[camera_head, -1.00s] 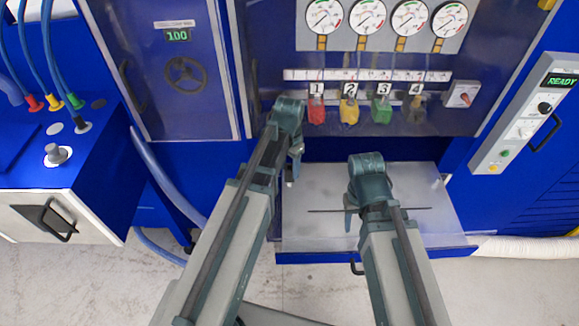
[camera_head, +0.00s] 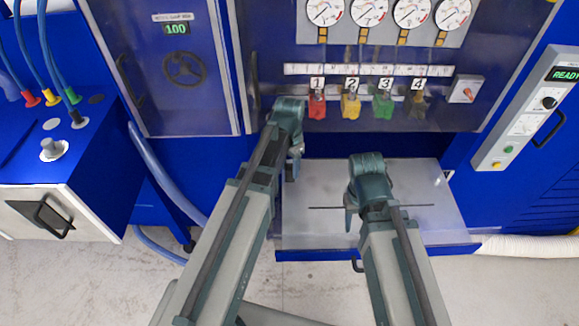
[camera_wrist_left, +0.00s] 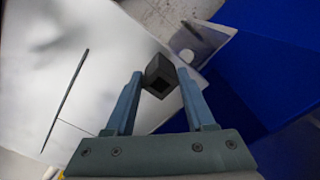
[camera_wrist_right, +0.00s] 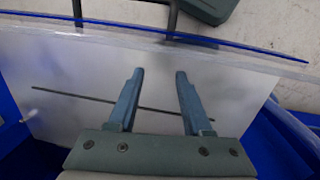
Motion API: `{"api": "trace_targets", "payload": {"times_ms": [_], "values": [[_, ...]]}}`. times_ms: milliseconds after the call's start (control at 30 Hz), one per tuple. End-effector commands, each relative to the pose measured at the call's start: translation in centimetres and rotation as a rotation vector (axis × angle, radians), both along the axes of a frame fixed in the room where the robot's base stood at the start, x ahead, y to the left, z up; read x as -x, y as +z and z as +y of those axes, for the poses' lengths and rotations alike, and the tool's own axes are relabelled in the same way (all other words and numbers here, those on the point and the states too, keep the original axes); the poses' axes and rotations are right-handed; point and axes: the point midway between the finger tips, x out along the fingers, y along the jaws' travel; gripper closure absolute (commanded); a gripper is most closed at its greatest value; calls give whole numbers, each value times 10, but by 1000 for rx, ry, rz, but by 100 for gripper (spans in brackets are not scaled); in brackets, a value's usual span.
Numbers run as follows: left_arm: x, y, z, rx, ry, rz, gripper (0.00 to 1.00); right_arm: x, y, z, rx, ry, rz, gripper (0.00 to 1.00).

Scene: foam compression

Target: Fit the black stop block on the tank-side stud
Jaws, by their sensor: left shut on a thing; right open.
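In the head view the left gripper (camera_head: 292,168) is above the left edge of the grey metal tray (camera_head: 410,180). My right gripper (camera_wrist_right: 160,75) is open and empty over the tray; it also shows in the head view (camera_head: 350,215). I cannot make out for sure which fitting is the tank-side stud.
A thin dark rod or slot (camera_head: 420,206) runs across the tray. Behind it hang numbered coloured tags (camera_head: 351,107) below the gauges (camera_head: 369,10). A blue cabinet (camera_head: 100,180) with a metal knob (camera_head: 53,149) stands left. The READY panel (camera_head: 525,120) is at right.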

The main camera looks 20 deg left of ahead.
Motion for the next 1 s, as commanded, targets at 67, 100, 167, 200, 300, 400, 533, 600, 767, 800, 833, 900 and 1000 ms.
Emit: {"api": "trace_targets", "payload": {"times_ms": [67, 100, 167, 200, 300, 400, 533, 600, 767, 800, 833, 900, 1000], "values": [[0, -4, 0, 0, 0, 0, 100, 0, -4, 0, 0, 0, 0, 50], [0, -5, 0, 0, 0, 0, 100, 0, -5, 0, 0, 0, 0, 50], [0, -7, 0, 0, 0, 0, 100, 0, -7, 0, 0, 0, 0, 50], [0, -8, 0, 0, 0, 0, 100, 0, -8, 0, 0, 0, 0, 50], [0, -11, 0, 0, 0, 0, 100, 0, -11, 0, 0, 0, 0, 50], [0, -14, 0, 0, 0, 0, 100, 0, -14, 0, 0, 0, 0, 50], [0, -15, 0, 0, 0, 0, 40, 0, -15, 0, 0, 0, 0, 50], [0, -14, 0, 0, 0, 0, 28, 0, -14, 0, 0, 0, 0, 50], [0, -14, 0, 0, 0, 0, 10, 0, -14, 0, 0, 0, 0, 50], [0, -14, 0, 0, 0, 0, 10, 0, -14, 0, 0, 0, 0, 50], [0, -14, 0, 0, 0, 0, 10, 0, -14, 0, 0, 0, 0, 50], [0, -14, 0, 0, 0, 0, 10, 0, -14, 0, 0, 0, 0, 50], [0, -14, 0, 0, 0, 0, 10, 0, -14, 0, 0, -1, 0, 50]]}}
